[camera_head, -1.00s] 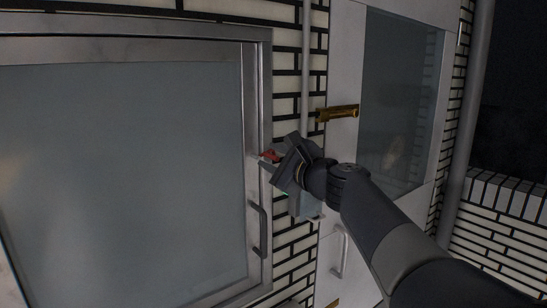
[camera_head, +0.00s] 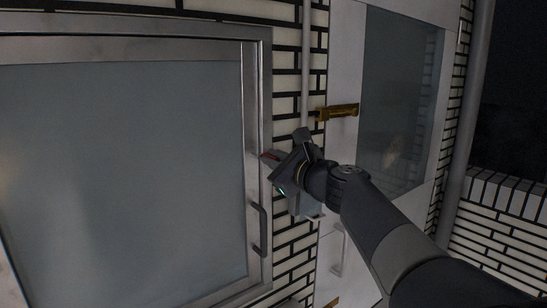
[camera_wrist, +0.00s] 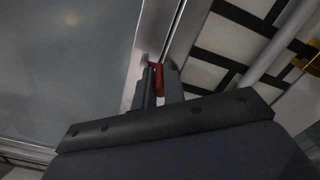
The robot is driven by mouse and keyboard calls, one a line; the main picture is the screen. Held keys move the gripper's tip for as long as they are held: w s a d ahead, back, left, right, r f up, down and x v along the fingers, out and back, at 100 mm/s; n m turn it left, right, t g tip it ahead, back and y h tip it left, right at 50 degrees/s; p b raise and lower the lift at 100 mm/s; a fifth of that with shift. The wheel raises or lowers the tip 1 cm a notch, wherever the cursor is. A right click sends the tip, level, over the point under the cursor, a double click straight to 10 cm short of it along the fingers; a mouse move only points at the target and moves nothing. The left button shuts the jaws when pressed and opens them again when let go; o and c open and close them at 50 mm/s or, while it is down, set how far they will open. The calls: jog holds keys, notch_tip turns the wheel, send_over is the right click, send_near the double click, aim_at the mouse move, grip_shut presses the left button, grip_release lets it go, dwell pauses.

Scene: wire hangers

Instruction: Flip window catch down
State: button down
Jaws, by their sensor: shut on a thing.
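The window catch (camera_wrist: 158,80) is a small red lever on the right side of the window's metal frame (camera_head: 257,110). In the wrist view it stands between the two dark fingers of my gripper (camera_wrist: 160,88), and the fingers are closed on it. The rest of the catch is hidden by the fingers.
A dark bar handle (camera_head: 261,230) sits on the window frame below the catch.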

jog(key=shift+f, duration=0.1)
jog(key=c, duration=1.5)
grip_release()
jog(key=b+v, duration=0.2)
jog(key=v, duration=0.9)
jog(key=shift+w+b, duration=0.1)
jog(key=shift+b, duration=0.25)
jog(key=shift+w, duration=0.1)
